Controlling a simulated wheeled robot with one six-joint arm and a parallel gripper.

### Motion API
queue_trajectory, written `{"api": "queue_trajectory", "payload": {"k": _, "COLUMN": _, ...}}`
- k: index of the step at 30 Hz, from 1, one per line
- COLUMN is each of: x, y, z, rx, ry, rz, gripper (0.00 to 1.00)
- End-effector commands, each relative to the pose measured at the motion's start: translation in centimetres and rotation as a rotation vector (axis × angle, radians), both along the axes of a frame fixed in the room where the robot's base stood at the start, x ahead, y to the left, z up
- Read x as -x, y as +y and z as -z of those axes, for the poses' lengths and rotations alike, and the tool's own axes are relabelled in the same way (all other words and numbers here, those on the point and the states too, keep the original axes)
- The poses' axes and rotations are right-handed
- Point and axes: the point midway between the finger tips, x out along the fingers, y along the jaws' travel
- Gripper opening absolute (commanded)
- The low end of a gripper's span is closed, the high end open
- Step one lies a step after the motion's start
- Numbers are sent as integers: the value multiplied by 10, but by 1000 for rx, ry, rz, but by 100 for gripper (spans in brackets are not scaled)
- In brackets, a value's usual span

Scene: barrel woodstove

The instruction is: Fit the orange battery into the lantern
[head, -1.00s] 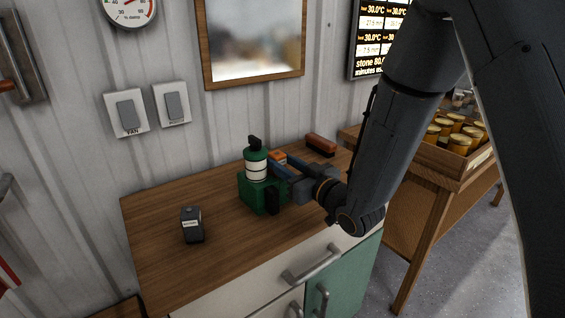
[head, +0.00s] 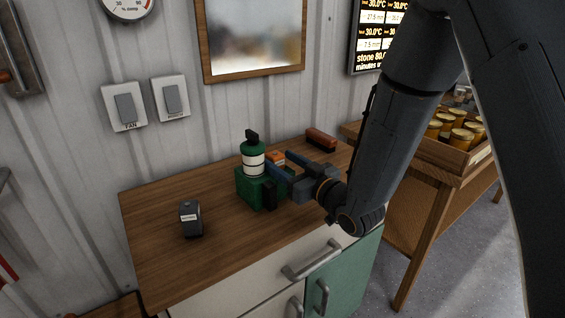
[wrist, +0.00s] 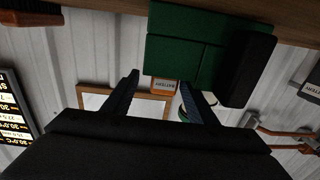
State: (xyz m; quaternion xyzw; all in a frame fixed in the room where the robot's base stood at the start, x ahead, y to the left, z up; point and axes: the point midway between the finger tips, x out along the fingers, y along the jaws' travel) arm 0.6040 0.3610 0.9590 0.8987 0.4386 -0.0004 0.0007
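The green lantern (head: 245,187) stands upright on the wooden cabinet top, with a white-banded green cylinder above its boxy base and a black part on its front. The lantern base also shows inverted in the wrist view (wrist: 178,50). The orange battery (head: 276,156) shows at the lantern's right, partly hidden by my gripper. In the wrist view the orange battery (wrist: 164,87) protrudes from the edge of the lantern base, label visible; I cannot tell how deep it sits. My gripper (head: 280,162) is open, its fingers apart on either side of the battery.
A dark grey battery (head: 191,220) stands on the cabinet top (head: 160,260) at left, with clear wood around it. A red-brown brush-like block (head: 321,139) lies at the back right. A crate of jars (head: 452,150) sits on a table at right.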

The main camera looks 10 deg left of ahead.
Motion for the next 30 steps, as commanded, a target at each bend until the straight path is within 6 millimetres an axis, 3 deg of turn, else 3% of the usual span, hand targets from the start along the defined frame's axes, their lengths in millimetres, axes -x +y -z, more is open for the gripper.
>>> {"api": "queue_trajectory", "payload": {"k": 8, "x": 6, "y": -8, "z": 1, "rx": 1, "ry": 2, "rz": 0, "gripper": 53}}
{"api": "queue_trajectory", "payload": {"k": 21, "x": 44, "y": -57, "z": 1, "rx": 0, "ry": 0, "rz": 2, "gripper": 53}}
{"api": "queue_trajectory", "payload": {"k": 30, "x": 48, "y": -62, "z": 0, "rx": 0, "ry": 0, "rz": 0, "gripper": 53}}
